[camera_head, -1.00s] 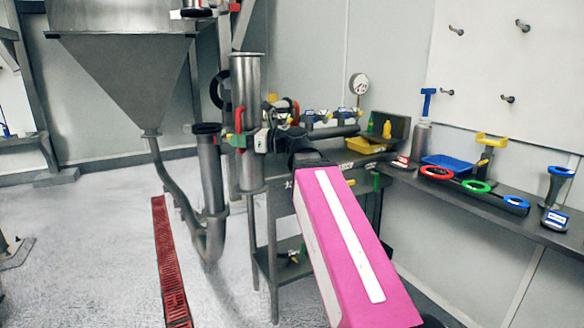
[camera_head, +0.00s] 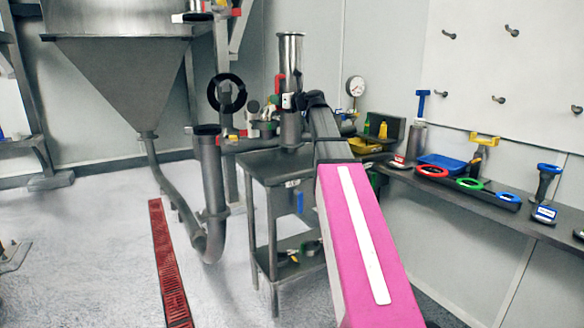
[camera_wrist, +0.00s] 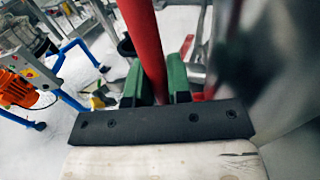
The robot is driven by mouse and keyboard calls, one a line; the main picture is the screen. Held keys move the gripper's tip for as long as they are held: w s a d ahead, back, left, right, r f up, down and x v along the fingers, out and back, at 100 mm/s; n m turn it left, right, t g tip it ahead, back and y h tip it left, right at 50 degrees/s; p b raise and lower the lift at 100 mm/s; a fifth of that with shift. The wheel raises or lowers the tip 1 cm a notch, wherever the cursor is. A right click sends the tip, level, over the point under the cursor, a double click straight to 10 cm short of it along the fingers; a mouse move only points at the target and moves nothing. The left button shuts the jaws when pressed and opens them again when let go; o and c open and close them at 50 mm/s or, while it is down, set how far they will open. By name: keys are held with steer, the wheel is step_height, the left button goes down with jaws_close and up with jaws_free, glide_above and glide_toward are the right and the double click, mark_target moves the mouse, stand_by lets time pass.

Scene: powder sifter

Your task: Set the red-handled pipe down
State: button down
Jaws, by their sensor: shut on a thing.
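The pipe (camera_head: 289,55) is an upright steel tube with a flared top rim, over the left part of the dark table top (camera_head: 255,167). Its lower end shows just above or on that top; I cannot tell if it touches. Its red handle (camera_wrist: 147,45) runs between the green fingers of my gripper (camera_wrist: 160,85) in the wrist view. The gripper is shut on this handle. In the head view my gripper (camera_head: 280,98) is at the pipe's near side, and my arm hides part of the table behind it.
A black handwheel (camera_head: 227,93) and an open upright pipe (camera_head: 208,170) stand left of the table. A pressure gauge (camera_head: 356,86) and a yellow tray (camera_head: 365,146) are behind my arm. A shelf (camera_head: 470,203) at right holds coloured rings and a blue tray (camera_head: 441,164).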

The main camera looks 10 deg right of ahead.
steer(key=shift+w+d+r, duration=0.1)
steer(key=shift+w+d, duration=0.35)
step_height(320, 180, down, 10)
steer(key=shift+r, duration=0.15)
stand_by(0.5)
steer(key=c, duration=1.1)
jaws_free()
steer(key=shift+o, duration=0.2)
steer(key=v, duration=1.2)
steer(key=shift+s, duration=0.2)
steer(key=shift+a, duration=0.1)
